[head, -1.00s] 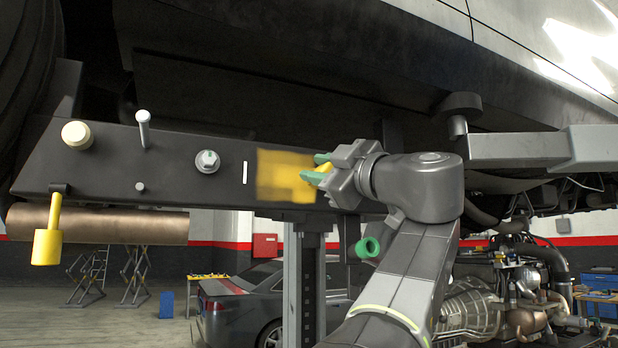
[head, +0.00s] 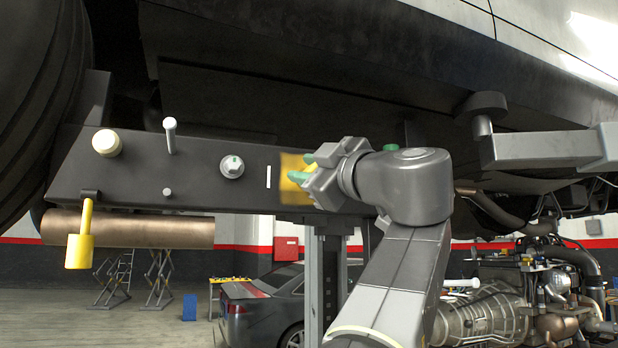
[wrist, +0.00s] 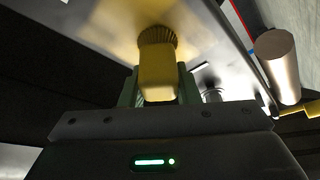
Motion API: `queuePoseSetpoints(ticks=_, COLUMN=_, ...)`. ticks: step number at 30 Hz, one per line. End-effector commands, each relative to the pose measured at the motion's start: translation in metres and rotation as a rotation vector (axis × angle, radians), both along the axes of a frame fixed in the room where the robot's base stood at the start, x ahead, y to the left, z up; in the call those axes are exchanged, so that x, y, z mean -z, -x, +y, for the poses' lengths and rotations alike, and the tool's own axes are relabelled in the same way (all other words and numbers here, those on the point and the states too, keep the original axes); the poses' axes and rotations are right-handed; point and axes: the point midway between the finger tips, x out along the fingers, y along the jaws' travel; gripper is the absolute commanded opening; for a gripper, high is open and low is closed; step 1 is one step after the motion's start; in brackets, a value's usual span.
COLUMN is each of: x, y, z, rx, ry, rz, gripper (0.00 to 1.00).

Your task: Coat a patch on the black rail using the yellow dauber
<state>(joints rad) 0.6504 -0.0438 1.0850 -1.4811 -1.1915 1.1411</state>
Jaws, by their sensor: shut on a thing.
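My gripper (head: 306,172) is shut on the yellow dauber, whose block-like handle (wrist: 157,78) sits between the green fingers in the wrist view. The dauber's round dark bristle head (wrist: 157,37) is up against the face of the black rail (head: 195,185), apparently touching it. A yellow coated patch (head: 291,162) lies on the rail just right of a short white line (head: 268,177). My gripper covers the patch's right part. Yellow also shows on the rail in the wrist view (wrist: 115,18).
A bolt (head: 232,166), two pegs and a cream round knob (head: 107,143) stick out of the rail to the left. A yellow piece (head: 80,248) hangs from a hook there. A copper-coloured pipe (head: 130,231) runs below. A grey lift arm (head: 550,149) is at right.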

Motion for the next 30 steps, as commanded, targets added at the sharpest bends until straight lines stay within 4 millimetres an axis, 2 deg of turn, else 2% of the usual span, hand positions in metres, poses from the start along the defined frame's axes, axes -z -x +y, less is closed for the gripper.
queuePoseSetpoints(ticks=8, x=0.000, y=0.006, z=0.015, rx=-0.002, ry=0.000, rz=-0.001, gripper=0.04)
queuePoseSetpoints(ticks=18, x=0.000, y=0.013, z=0.043, rx=-0.002, ry=0.001, rz=-0.001, gripper=0.04)
queuePoseSetpoints(ticks=25, x=-0.001, y=0.014, z=0.048, rx=0.000, ry=-0.002, rz=-0.001, gripper=0.04)
queuePoseSetpoints(ticks=30, x=-0.011, y=0.014, z=0.047, rx=0.001, ry=0.001, rz=-0.002, gripper=0.04)
